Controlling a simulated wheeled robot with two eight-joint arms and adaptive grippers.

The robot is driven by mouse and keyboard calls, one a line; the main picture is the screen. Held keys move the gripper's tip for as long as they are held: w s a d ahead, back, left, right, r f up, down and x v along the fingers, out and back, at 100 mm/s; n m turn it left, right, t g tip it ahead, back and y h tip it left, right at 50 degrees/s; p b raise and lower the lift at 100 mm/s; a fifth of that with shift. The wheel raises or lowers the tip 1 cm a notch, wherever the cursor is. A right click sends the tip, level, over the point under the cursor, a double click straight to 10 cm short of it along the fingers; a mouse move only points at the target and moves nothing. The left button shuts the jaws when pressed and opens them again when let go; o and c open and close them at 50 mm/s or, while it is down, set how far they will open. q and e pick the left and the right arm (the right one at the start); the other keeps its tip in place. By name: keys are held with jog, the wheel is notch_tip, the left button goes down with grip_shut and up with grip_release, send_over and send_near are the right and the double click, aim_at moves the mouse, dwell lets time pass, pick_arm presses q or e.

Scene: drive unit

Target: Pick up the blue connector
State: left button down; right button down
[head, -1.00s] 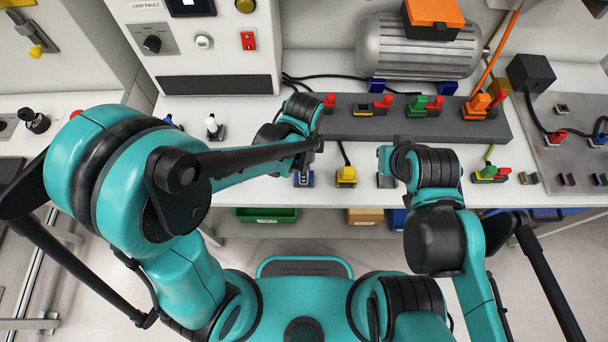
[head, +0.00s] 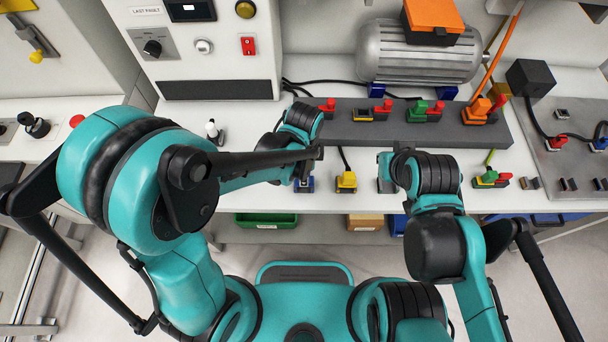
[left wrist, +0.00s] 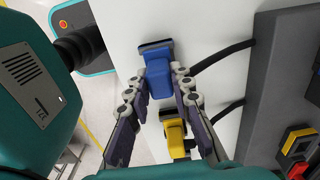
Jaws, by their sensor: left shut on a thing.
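The blue connector (left wrist: 159,78) shows between the two fingers of my left gripper (left wrist: 161,72) in the left wrist view. The fingers are shut on its sides. In the head view the blue connector (head: 304,184) is at the front of the white bench, partly hidden under my left gripper (head: 306,167). I cannot tell whether it is clear of the bench top. My right gripper (head: 386,165) is over the bench to the right; its fingers are not clear enough to judge.
A yellow connector (head: 346,181) stands just right of the blue one, its cable running back. A dark grey connector rail (head: 345,124) lies behind. A small white-topped item (head: 212,130) stands at the left.

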pick_arm(q)
notch_tip(320, 180, up, 4)
jog(key=shift+f+p, duration=0.1)
jog(key=shift+p, duration=0.6)
jog(key=s+d+r+p, duration=0.3)
jog(key=s+d+r, duration=0.3)
jog(key=d+r, duration=0.2)
jog(key=shift+d+r, duration=0.4)
jog(key=shift+d, duration=0.65)
jog(key=w+a, duration=0.4)
jog(key=w, duration=1)
jog(key=w+a, duration=0.3)
jog(key=w, duration=1)
jog(key=shift+w+a+b, duration=0.3)
jog(key=shift+w+a, duration=0.05)
jog(key=shift+f, duration=0.1)
